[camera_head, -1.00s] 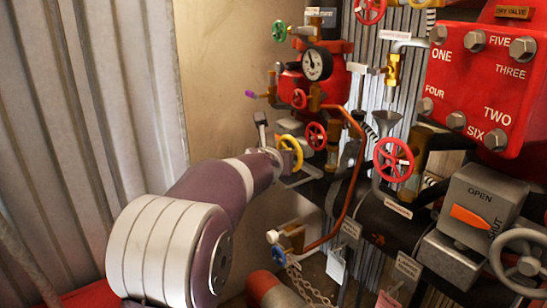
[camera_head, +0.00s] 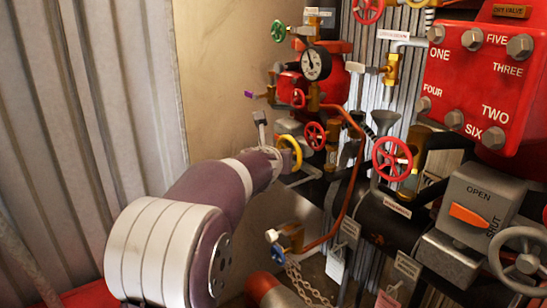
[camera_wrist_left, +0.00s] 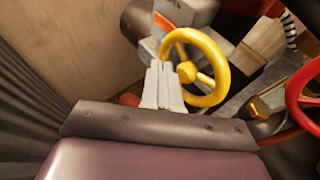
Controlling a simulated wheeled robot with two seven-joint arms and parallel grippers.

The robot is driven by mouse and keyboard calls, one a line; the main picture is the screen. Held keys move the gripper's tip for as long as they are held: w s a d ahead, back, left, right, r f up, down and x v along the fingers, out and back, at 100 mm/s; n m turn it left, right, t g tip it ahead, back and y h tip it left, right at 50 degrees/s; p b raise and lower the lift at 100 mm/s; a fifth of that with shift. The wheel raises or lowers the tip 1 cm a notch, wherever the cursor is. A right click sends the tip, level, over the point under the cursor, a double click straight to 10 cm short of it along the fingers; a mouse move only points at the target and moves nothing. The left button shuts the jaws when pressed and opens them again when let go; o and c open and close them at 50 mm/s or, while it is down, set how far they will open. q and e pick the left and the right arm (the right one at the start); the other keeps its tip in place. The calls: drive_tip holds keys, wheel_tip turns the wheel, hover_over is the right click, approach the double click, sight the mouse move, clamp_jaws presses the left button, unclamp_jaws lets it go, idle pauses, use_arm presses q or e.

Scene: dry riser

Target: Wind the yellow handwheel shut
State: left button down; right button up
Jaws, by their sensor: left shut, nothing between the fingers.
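The yellow handwheel (camera_head: 291,153) is on the pipework just beyond the end of my left arm in the head view. In the left wrist view the yellow handwheel (camera_wrist_left: 222,56) shows its rim, hub and spokes. My left gripper (camera_wrist_left: 164,68) is shut and empty, its fingertips at the left part of the wheel, overlapping the rim in the picture. I cannot tell whether they touch it. In the head view my left gripper's fingers are mostly hidden by the wrist. My right gripper is not in view.
Red handwheels (camera_head: 392,159) (camera_head: 315,136) sit to the right of the yellow one. A pressure gauge (camera_head: 316,63) and a green handwheel (camera_head: 279,32) are above. A grey OPEN/SHUT box (camera_head: 478,207) and a grey handwheel (camera_head: 524,262) stand at right. Corrugated wall (camera_head: 85,110) lies left.

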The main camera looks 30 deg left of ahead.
use_arm(q)
wheel_tip(320, 180, up, 3)
drive_tip(key=shift+w+a+f+p, duration=0.1)
drive_tip(key=shift+f+p, duration=0.1)
drive_tip(key=shift+p, duration=1)
drive_tip(key=s, duration=0.1)
drive_tip(key=s+a+b, duration=0.1)
drive_tip(key=s, duration=0.1)
drive_tip(key=shift+s+a+f, duration=0.15)
drive_tip(key=shift+s+a, duration=0.1)
drive_tip(key=shift+s, duration=0.15)
drive_tip(key=shift+w+f, duration=0.1)
drive_tip(key=shift+w, duration=0.05)
